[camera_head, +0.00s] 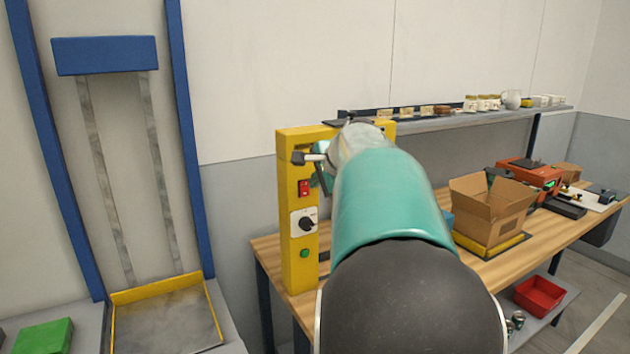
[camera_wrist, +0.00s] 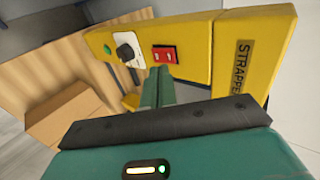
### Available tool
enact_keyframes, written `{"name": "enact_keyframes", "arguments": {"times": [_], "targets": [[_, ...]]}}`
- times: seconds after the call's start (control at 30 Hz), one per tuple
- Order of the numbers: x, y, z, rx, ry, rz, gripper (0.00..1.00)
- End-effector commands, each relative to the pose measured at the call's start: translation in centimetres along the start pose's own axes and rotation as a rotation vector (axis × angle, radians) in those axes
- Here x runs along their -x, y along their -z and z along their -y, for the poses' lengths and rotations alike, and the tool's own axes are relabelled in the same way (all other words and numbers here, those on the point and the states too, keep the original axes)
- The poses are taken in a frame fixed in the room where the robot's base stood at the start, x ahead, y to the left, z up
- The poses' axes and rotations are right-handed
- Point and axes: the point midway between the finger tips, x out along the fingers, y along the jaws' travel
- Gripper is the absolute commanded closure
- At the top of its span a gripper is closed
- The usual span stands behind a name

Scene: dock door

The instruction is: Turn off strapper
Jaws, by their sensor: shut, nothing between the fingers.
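The strapper is a yellow frame (camera_head: 297,272) at the near left end of the workbench. It also fills the top of the wrist view, with its "STRAPPER" label (camera_wrist: 242,66). Its front post carries a red rocker switch (camera_head: 304,188), a black knob on a white plate (camera_head: 306,222) and a green button (camera_head: 304,253). The wrist view shows the red switch (camera_wrist: 165,55), knob (camera_wrist: 125,53) and green button (camera_wrist: 107,49). My gripper (camera_wrist: 160,72) is shut and empty, its tips close to the red switch. I cannot tell whether they touch it or which way the switch is set.
An orange machine (camera_head: 530,173) is farther right. A shelf (camera_head: 470,119) with small goods runs along the wall. A blue frame with a yellow-edged platform (camera_head: 165,320) stands left.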

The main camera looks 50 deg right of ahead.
Motion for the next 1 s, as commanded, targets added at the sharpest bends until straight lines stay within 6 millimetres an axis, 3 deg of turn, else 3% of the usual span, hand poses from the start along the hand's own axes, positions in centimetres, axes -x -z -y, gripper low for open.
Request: {"name": "enact_keyframes", "arguments": {"times": [0.07, 0.5, 0.7, 1.0], "targets": [[0.4, 0.0, 0.1, 0.001, 0.002, 0.0, 1.0], [8.2, 0.0, 2.5, 0.002, 0.004, -0.001, 1.0], [9.5, 0.0, 2.7, 0.001, 0.002, 0.0, 1.0], [9.6, 0.0, 2.6, 0.001, 0.001, 0.0, 1.0]]}}
